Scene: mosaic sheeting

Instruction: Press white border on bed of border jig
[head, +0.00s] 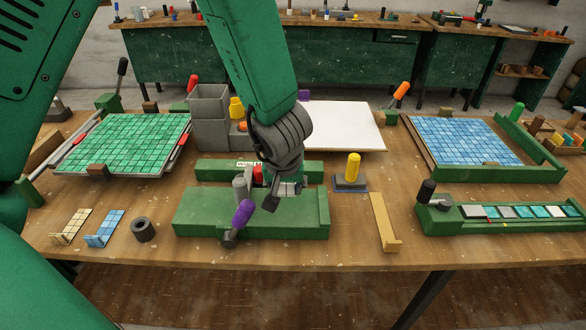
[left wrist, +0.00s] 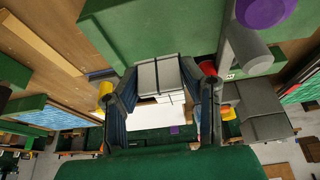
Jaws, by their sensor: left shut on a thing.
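The border jig (head: 200,215) is a green block at the front middle of the table, with a raised right end, a grey post and a purple-handled lever (head: 243,212). My left gripper (head: 284,192) points down over its bed. In the left wrist view my left gripper (left wrist: 164,95) is shut on the white border (left wrist: 157,76), a pale piece with dark seams between the two fingers. In the head view the gripper hides most of the border. I cannot tell whether the border touches the bed. My right gripper is not in view.
Behind the jig stand a green holder with a white label (head: 215,168) and grey bins (head: 209,115). A yellow-handled block (head: 351,175) and a tan angled strip (head: 383,220) lie to the right. A green tile tray (head: 495,220) is farther right. A dark ring (head: 144,229) lies left.

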